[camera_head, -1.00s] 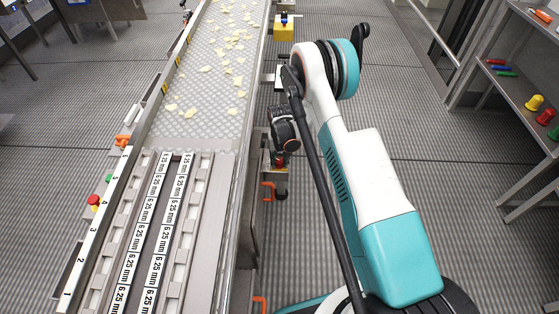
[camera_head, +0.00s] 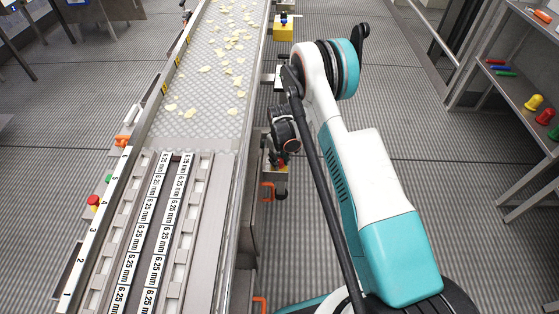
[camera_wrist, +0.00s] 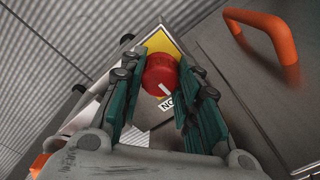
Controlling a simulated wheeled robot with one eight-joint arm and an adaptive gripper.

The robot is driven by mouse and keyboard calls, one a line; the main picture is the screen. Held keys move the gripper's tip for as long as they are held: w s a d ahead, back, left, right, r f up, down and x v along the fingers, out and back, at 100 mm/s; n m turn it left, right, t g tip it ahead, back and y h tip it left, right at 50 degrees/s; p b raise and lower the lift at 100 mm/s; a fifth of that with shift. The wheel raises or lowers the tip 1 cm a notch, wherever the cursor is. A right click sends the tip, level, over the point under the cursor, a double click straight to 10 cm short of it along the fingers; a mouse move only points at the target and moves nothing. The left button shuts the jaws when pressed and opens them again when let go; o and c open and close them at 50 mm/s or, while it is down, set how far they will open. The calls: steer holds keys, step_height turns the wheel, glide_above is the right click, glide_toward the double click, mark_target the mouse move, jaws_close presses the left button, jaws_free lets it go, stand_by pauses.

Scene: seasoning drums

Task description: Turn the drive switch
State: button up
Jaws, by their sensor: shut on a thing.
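The drive switch is a round red knob (camera_wrist: 160,73) with a white pointer mark, on a yellow plate (camera_wrist: 163,43) in the wrist view. A white label starting with "NO" (camera_wrist: 166,104) shows partly beside it; a finger hides the rest. My gripper (camera_wrist: 162,78) has its green ribbed fingers on both sides of the knob and is shut on it. The pointer mark lies slanted in the picture. In the head view, my gripper (camera_head: 280,160) is low at the conveyor's right side, and the knob is mostly hidden there.
The conveyor (camera_head: 219,133) carries pale chips and slats marked "6.25 mm". An orange handle (camera_wrist: 272,35) sticks out near the switch. A shelf (camera_head: 530,122) stands at the right; floor between is clear.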

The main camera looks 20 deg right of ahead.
steer(key=o, duration=1.1)
steer(key=shift+c, duration=0.2)
step_height(320, 180, up, 12)
stand_by(0.3)
